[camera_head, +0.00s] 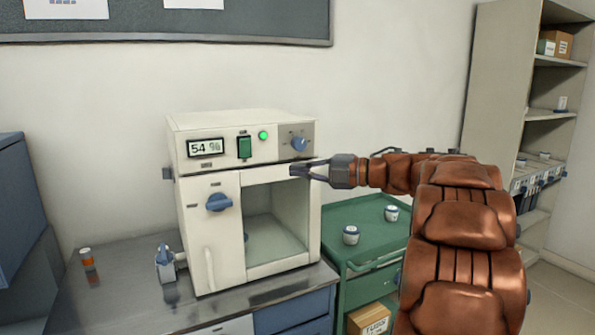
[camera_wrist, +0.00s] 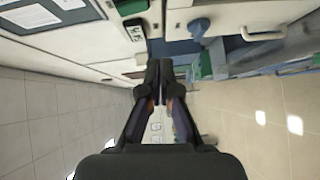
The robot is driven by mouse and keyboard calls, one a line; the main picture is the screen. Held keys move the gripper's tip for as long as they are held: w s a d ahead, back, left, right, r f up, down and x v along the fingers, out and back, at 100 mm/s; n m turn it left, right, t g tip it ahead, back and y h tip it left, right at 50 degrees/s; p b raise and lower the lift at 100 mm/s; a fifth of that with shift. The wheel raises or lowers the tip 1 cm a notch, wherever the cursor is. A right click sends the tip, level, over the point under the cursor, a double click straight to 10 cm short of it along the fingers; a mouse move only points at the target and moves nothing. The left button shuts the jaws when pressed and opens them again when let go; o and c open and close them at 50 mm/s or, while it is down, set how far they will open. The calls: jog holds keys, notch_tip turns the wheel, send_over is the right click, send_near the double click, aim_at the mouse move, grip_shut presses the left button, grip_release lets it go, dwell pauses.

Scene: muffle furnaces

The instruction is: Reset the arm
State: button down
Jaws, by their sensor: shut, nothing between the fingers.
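My gripper (camera_head: 303,171) is at the end of my brown arm, which reaches in from the right in the head view. Its fingers point left, in front of the upper right front of a white furnace (camera_head: 184,165). In the wrist view my gripper (camera_wrist: 166,72) has its two dark fingertips together, with nothing held. The head view cannot settle whether the fingertips touch the furnace. The furnace display reads "54 %" and a green light is lit. Its chamber shows open and looks empty.
A green cart (camera_head: 338,225) with two small white jars stands right of the furnace. A shelf unit (camera_head: 497,95) stands behind my arm at the right.

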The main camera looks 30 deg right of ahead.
dwell(0.3)
jog(key=w+d+r+m+t+h+p, duration=0.4)
jog(key=w+r+m+h, duration=0.4)
jog(key=m+h, duration=0.45)
jog(key=s+a+f+m+g+h+p, duration=0.1)
jog(key=s+a+f+m+g+p, duration=0.1)
jog(key=s+a+f+m+g, duration=0.6)
jog(key=s+a+f+m+g+h+p, duration=0.1)
jog(key=s+a+f+m+g+h, duration=0.2)
jog(key=s+f, duration=0.9)
jog(key=s+a+f+g+y, duration=0.2)
jog(key=s+a, duration=0.3)
jog(key=s, duration=0.3)
jog(key=s+a+f+m+g+y+p, duration=0.1)
jog(key=s+a+f+g, duration=0.2)
jog(key=s+a, duration=0.2)
jog(key=s+a+f+g+y+p, duration=0.1)
jog(key=s+a, duration=0.4)
jog(key=s, duration=0.7)
notch_tip(320, 180, down, 2)
jog(key=shift+f+g+y, duration=0.25)
jog(key=shift+g+y, duration=0.6)
jog(key=shift+g, duration=0.25)
